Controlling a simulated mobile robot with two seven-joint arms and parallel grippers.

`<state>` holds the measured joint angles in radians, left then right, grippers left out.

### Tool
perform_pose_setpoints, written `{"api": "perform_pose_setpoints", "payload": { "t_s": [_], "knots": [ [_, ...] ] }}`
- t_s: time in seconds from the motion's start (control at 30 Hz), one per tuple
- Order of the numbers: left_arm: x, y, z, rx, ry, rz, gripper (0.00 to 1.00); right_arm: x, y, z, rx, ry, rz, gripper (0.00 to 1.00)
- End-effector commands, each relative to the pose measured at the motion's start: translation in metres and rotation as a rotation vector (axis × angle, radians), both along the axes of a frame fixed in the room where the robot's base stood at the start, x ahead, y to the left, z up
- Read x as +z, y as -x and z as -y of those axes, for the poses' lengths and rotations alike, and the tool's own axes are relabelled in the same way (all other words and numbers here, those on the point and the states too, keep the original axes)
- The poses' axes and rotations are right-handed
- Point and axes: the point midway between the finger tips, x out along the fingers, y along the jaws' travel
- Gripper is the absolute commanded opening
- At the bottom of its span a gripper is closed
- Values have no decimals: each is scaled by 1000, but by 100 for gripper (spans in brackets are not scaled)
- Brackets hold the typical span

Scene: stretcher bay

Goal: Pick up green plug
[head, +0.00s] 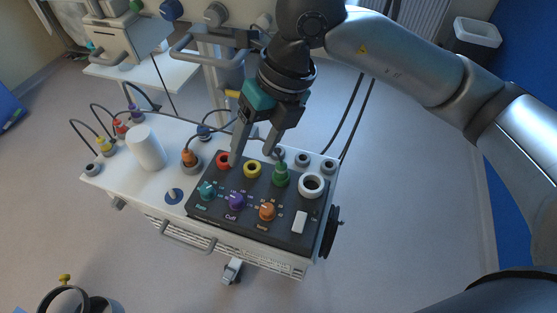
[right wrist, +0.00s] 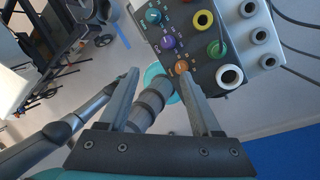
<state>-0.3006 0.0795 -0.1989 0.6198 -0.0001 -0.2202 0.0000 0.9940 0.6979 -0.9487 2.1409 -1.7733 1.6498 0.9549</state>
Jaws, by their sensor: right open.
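The green plug (head: 281,176) stands upright on the black panel (head: 204,211) of the white cart, between a yellow ring and a white ring. It also shows in the right wrist view (right wrist: 216,49), upper right, beyond the right fingertip. My right gripper (head: 251,155) is open and empty, pointing down over the back of the panel, left of the green plug in the head view. In the right wrist view, nothing is between its fingers (right wrist: 159,76).
Close to the green plug are a yellow ring (head: 252,169), a white ring (head: 312,185) and an orange knob (head: 267,211). Grey sockets (head: 303,158) line the back edge. An orange plug with a cable (head: 190,157) and a white cylinder (head: 146,148) stand to the left.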

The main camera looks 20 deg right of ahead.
Motion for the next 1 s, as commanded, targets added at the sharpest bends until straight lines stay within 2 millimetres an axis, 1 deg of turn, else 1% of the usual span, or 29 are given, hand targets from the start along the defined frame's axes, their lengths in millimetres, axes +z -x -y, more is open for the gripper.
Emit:
{"api": "perform_pose_setpoints", "payload": {
  "t_s": [0.03, 0.1, 0.2, 0.27, 0.37, 0.6, 0.7, 0.8, 1.0],
  "knots": [
    [0, 0, 0, 0, 0, 0, 64, 2, -10, 20, -37, 87, 30, 65],
    [0, 0, 0, 0, 0, 0, 64, 4, -19, 42, -82, 181, 54, 65],
    [0, 0, 0, 0, 0, 0, 64, 6, -25, 61, -126, 262, 76, 65],
    [0, 0, 0, 0, 0, 0, 64, 6, -28, 67, -140, 286, 82, 65],
    [-1, 0, 0, -1, 1, 0, 64, -5, -29, 69, -146, 298, 80, 65],
    [-3, 0, 1, -1, 1, 0, 64, -55, -36, 67, -143, 295, 77, 65],
    [-3, 0, 1, -1, 1, 0, 64, -73, -38, 66, -144, 295, 79, 65],
    [-4, 0, 1, -1, 1, 0, 64, -85, -40, 66, -142, 294, 80, 65],
    [-3, 0, 1, -2, 1, 0, 64, -97, -41, 64, -141, 293, 80, 65]
  ]
}}
